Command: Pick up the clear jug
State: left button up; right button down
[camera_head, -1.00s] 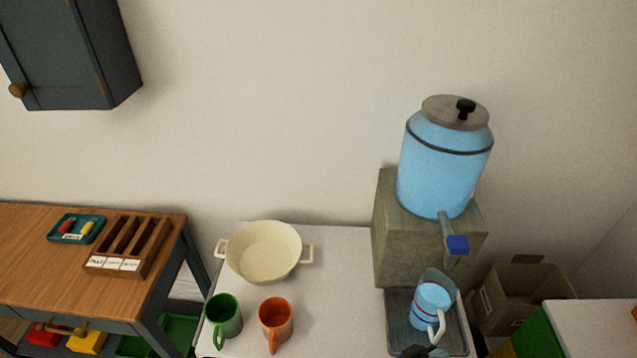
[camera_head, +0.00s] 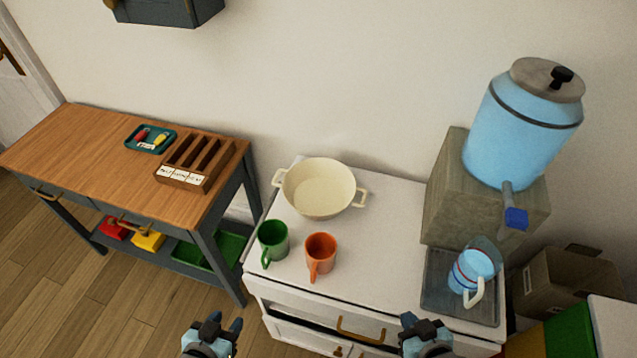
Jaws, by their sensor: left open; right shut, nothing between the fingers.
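The clear jug (camera_head: 470,268) stands on the dark grey tray (camera_head: 435,292) at the right of the white cabinet top, below the dispenser's blue tap (camera_head: 516,218). It looks light blue in its lower part, with a red line around it and a white handle toward me. My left gripper (camera_head: 222,328) is open and empty at the bottom edge, in front of the cabinet's left side. My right gripper (camera_head: 416,326) is shut and empty at the bottom edge, in front of the cabinet, lower left of the jug and apart from it.
A green mug (camera_head: 273,240), an orange mug (camera_head: 320,255) and a cream pot (camera_head: 322,190) stand left of the tray. The blue dispenser (camera_head: 520,130) sits on a stone block (camera_head: 450,200) behind the jug. A cardboard box (camera_head: 560,285) is to the right. Free top lies between orange mug and tray.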

aim_at(480, 261)
jog(key=z, duration=1.35)
jog(key=k+j, duration=0.1)
jog(key=j, duration=0.45)
jog(key=k+j, duration=0.1)
jog(key=j, duration=0.45)
jog(key=k+j, duration=0.1)
jog(key=j, duration=0.5)
